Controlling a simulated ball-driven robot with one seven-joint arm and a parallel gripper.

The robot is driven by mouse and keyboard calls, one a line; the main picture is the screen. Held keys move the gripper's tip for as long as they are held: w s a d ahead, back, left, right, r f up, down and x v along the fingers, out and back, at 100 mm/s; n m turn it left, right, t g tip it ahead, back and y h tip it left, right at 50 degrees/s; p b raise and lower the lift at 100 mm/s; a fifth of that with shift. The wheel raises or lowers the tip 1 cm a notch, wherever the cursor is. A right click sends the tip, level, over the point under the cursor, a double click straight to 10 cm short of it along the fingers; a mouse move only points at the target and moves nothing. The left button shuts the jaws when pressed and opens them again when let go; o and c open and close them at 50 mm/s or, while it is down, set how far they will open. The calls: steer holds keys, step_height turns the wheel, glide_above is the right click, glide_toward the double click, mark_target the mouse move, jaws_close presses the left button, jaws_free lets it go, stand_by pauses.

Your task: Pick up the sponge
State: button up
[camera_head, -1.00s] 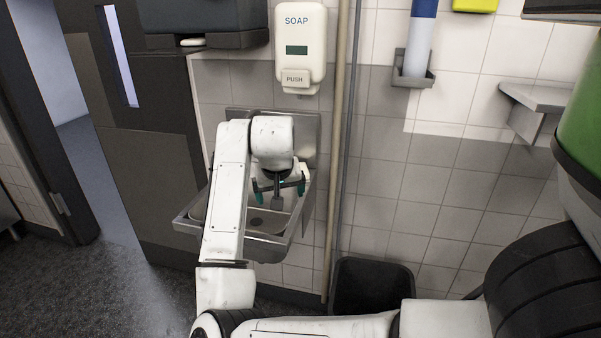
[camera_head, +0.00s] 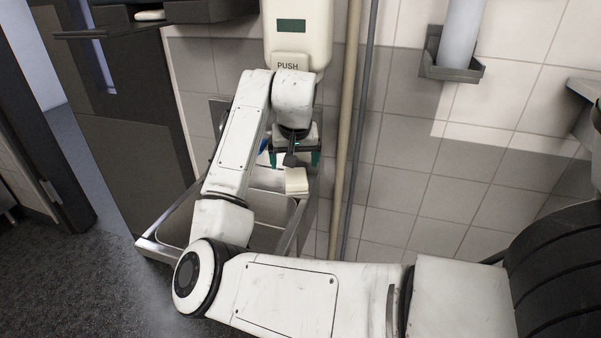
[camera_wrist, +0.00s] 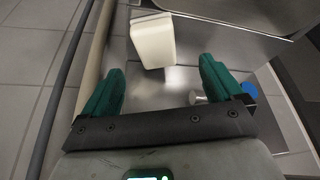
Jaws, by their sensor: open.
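The sponge (camera_wrist: 153,42) is a pale cream block on the metal sink ledge (camera_wrist: 182,80). In the wrist view it lies past my open fingertips, between their lines and a little left of centre. My gripper (camera_wrist: 160,76) has two green fingers spread wide with nothing between them. In the head view the sponge (camera_head: 297,181) shows at the sink's right back part, just below my gripper (camera_head: 294,158). The gripper hides part of the ledge behind it.
The steel sink basin (camera_head: 172,217) lies under my arm. A soap dispenser (camera_head: 297,48) hangs on the wall above my gripper. Vertical pipes (camera_head: 348,130) run close on the right. A blue round thing (camera_wrist: 249,89) is beside the right finger in the wrist view.

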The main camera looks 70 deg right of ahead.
mark_target(296, 177)
steer(key=x, duration=0.7)
steer(key=shift+s+d+f, duration=0.2)
steer(key=shift+s+f, duration=0.05)
steer(key=shift+s, duration=0.05)
steer(key=c, duration=1.2)
